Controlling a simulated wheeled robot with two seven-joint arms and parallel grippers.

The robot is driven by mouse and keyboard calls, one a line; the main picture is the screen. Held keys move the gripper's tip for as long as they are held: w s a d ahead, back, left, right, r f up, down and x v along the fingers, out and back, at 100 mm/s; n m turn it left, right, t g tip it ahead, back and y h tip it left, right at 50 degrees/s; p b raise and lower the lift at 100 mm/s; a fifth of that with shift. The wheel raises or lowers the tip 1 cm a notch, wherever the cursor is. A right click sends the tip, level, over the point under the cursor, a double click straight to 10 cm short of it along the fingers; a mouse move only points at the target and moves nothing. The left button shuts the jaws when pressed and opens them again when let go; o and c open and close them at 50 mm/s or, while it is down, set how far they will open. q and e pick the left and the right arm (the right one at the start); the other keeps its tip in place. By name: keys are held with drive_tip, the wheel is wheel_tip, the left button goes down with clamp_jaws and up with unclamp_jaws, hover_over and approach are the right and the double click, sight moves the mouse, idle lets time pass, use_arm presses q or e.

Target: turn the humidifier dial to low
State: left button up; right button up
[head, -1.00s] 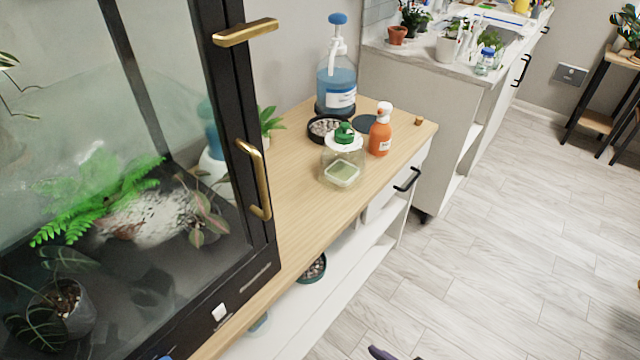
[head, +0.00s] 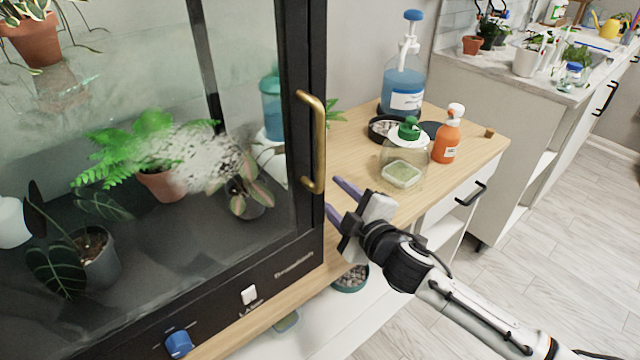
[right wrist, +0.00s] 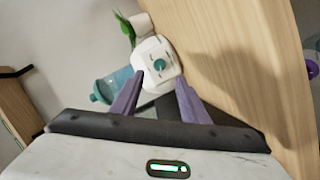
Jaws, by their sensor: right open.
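The humidifier has a clear blue tank (head: 272,105) and a white base (head: 272,146). In the head view it shows only through the cabinet glass, and its dial is hidden. In the right wrist view the white base (right wrist: 147,53) faces me with a round teal dial (right wrist: 160,64) at its middle and small marks too tiny to read. My right gripper (head: 333,195) is open and empty, beside the cabinet's front right edge. In the right wrist view its purple fingers (right wrist: 158,77) point at the dial, apparently short of it. My left gripper is out of view.
The glass cabinet's brass handle (head: 314,140) stands close to my right fingers. A blue knob (head: 178,343) and white switch (head: 249,295) are on its front. On the wooden counter are a green-topped jar (head: 404,160), an orange bottle (head: 448,135) and a blue pump bottle (head: 402,85).

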drive_tip(key=b+x, duration=0.1)
drive_tip(key=x, duration=0.8)
drive_tip(key=shift+w+a+f, duration=0.1)
drive_tip(key=shift+w, duration=0.1)
